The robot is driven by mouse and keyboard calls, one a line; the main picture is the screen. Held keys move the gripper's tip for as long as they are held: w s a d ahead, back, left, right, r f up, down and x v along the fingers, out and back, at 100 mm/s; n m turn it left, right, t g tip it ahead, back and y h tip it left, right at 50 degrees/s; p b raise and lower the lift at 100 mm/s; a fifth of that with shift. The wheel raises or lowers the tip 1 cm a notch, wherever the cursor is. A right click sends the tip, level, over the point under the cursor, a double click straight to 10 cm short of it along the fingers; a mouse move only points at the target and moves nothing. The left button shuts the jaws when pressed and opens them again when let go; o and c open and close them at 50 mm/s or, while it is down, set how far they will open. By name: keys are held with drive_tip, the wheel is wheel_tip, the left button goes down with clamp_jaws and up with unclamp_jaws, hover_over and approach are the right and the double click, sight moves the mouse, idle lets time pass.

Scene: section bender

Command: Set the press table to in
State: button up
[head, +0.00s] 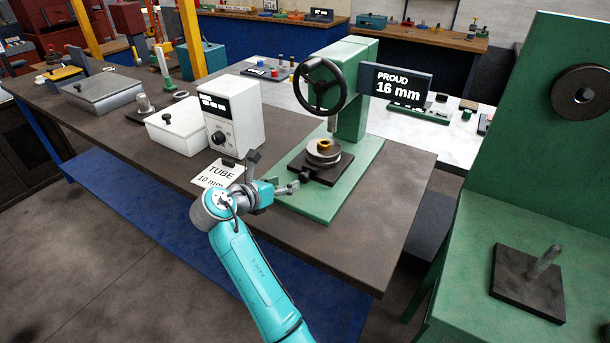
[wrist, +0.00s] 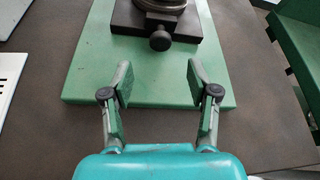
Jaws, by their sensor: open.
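The green press (head: 352,115) stands on the workbench with a black handwheel (head: 320,85) on its column. Its press table is a dark square plate (head: 329,172) on the green base, carrying a round metal stack with a brass-coloured top (head: 323,147) under the ram. In the wrist view the dark plate (wrist: 190,25) has a dark round knob (wrist: 160,40) on its near edge. My gripper (wrist: 158,78) is open and empty over the front of the green base. The knob lies beyond its fingertips, roughly centred between them, and is not touched. The head view shows my gripper (head: 275,173) left of the plate.
A display (head: 397,86) beside the press reads "PROUD 16 mm". A white box with a dial (head: 232,117) and a card (head: 218,174) reading "TUBE 10 mm" are to the left. A green machine (head: 535,180) stands at right. The bench front right is clear.

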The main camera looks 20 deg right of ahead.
sight(302, 178)
drive_tip(key=x, duration=0.9)
drive_tip(key=shift+d, duration=0.15)
